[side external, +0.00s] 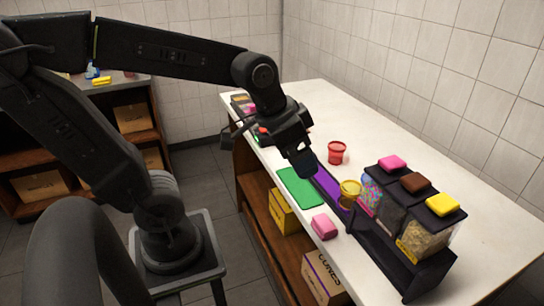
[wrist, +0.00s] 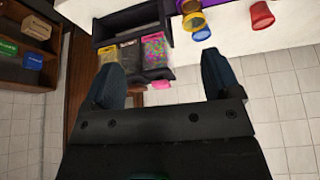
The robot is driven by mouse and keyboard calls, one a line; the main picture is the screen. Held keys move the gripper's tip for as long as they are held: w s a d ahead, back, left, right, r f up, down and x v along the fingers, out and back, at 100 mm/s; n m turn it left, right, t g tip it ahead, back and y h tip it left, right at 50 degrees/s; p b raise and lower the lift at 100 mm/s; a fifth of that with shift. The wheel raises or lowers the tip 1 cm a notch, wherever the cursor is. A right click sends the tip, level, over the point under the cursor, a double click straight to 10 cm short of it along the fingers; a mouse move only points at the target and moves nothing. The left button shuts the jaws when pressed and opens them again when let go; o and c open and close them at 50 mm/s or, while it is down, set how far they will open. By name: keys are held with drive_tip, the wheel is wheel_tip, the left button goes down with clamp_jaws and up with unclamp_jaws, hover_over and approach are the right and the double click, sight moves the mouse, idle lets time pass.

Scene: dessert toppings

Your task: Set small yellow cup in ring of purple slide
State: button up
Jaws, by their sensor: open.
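The small yellow cup (side external: 349,188) stands at the near end of the purple slide (side external: 328,187), beside the dark dispenser stand. I cannot tell whether it sits in the ring. In the wrist view, a yellow cup (wrist: 195,20) shows at the top edge, close to a blue piece (wrist: 201,32) and a strip of purple. My gripper (side external: 307,168) hangs over the far end of the slide, apart from the yellow cup. In the wrist view its two fingers (wrist: 161,80) are spread wide with nothing between them.
A red cup (side external: 336,153) stands on the white counter behind the slide. A green mat (side external: 300,188) and a pink block (side external: 324,226) lie at the front edge. Lidded topping dispensers (side external: 425,235) stand at the right. The back of the counter is clear.

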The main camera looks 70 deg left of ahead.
drive_tip(key=shift+n+t+y, duration=0.3)
drive_tip(key=shift+n, duration=0.5)
drive_tip(key=s, duration=0.5)
drive_tip(key=shift+s+d+r, duration=0.1)
drive_tip(key=shift+s+r, duration=0.1)
drive_tip(key=shift+s, duration=0.15)
